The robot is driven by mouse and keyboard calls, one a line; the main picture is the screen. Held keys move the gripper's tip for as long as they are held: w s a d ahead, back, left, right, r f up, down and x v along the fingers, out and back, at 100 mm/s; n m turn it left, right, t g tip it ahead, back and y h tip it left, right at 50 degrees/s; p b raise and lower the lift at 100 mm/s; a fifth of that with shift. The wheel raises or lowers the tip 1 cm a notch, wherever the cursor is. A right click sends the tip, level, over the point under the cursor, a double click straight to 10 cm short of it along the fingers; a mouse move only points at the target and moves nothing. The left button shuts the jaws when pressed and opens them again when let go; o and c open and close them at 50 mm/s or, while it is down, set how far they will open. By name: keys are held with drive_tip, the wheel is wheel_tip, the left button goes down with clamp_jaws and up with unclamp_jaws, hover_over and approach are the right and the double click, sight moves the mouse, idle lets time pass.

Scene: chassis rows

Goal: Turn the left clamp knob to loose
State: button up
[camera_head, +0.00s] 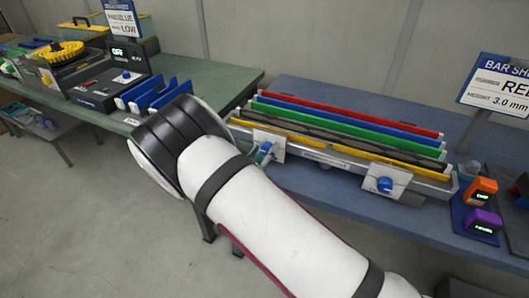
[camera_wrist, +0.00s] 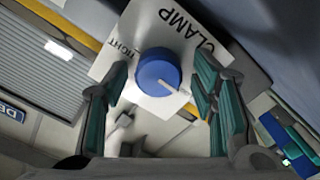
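The left clamp knob (camera_wrist: 158,72) is a round blue knob on a white plate (camera_wrist: 138,35) in the wrist view. The plate reads CLAMP and TIGHT. A pale pointer mark on the knob points to the lower right of that picture, away from TIGHT; other lettering there may be hidden by a finger. My gripper (camera_wrist: 160,84) is open, its teal-padded fingers on either side of the knob with small gaps. In the head view the left clamp plate (camera_head: 270,139) is at the rack's left front; its knob is largely hidden by my gripper (camera_head: 261,153).
The right clamp knob (camera_head: 385,184) sits farther along the rack (camera_head: 320,158), which holds several coloured bars. Orange (camera_head: 480,191) and purple (camera_head: 482,222) devices stand at the right. A green table (camera_head: 205,82) with blue holders (camera_head: 160,94) stands at the left.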

drive_tip(key=v, duration=1.2)
drive_tip(key=shift+r, duration=0.1)
idle(0.4)
